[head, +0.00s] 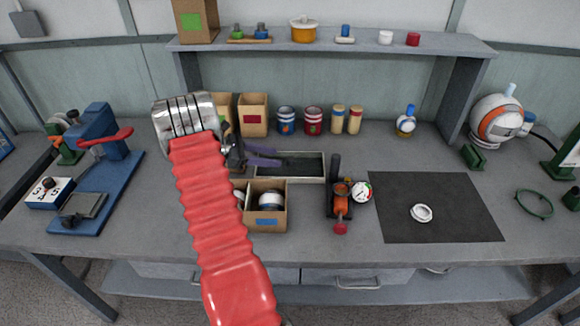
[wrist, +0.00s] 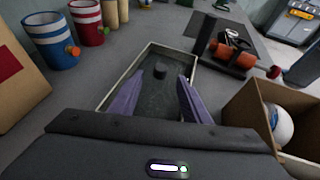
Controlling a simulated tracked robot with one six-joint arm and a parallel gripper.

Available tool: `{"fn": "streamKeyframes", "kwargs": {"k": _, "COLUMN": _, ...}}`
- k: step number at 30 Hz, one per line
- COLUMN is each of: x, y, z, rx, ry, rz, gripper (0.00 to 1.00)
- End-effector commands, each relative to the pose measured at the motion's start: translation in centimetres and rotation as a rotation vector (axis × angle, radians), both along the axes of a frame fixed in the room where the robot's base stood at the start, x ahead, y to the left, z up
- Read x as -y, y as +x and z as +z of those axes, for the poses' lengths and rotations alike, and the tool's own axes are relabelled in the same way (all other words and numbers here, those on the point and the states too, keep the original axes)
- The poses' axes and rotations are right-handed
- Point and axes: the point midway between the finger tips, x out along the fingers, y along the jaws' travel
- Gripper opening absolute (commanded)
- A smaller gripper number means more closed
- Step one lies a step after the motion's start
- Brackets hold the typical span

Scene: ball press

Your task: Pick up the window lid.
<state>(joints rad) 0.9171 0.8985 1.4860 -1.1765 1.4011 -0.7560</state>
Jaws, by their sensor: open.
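My gripper (head: 280,157) has purple fingers and is open over the left end of a long shallow tray (head: 324,168). In the wrist view the two fingers of my gripper (wrist: 157,84) stand apart with nothing held between them. A small dark round piece (wrist: 160,71) lies in the tray beyond the fingertips. A white ring-like piece (head: 421,213) lies flat on the black mat at the right, well away from my gripper. It looks most like the window lid, but I cannot tell for sure.
A cardboard box (head: 267,219) with a white ball part stands in front of the tray. An orange and black device (head: 341,205) with a gauge stands between box and mat. Striped mugs (head: 313,121) stand behind the tray. A blue press (head: 97,150) is at left. The mat (head: 460,205) is mostly clear.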

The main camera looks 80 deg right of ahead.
Motion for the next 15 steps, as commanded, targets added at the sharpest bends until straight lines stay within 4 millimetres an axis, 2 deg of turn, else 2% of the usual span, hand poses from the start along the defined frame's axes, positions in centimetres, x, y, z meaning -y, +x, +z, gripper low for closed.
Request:
{"fn": "streamKeyframes", "kwargs": {"k": 10, "x": 1.5, "y": -3.4, "z": -1.7, "rx": -0.002, "ry": 0.001, "rz": -0.002, "gripper": 0.43}}
{"fn": "streamKeyframes", "kwargs": {"k": 15, "x": 2.0, "y": -4.2, "z": -2.1, "rx": 0.000, "ry": 0.000, "rz": -0.001, "gripper": 0.43}}
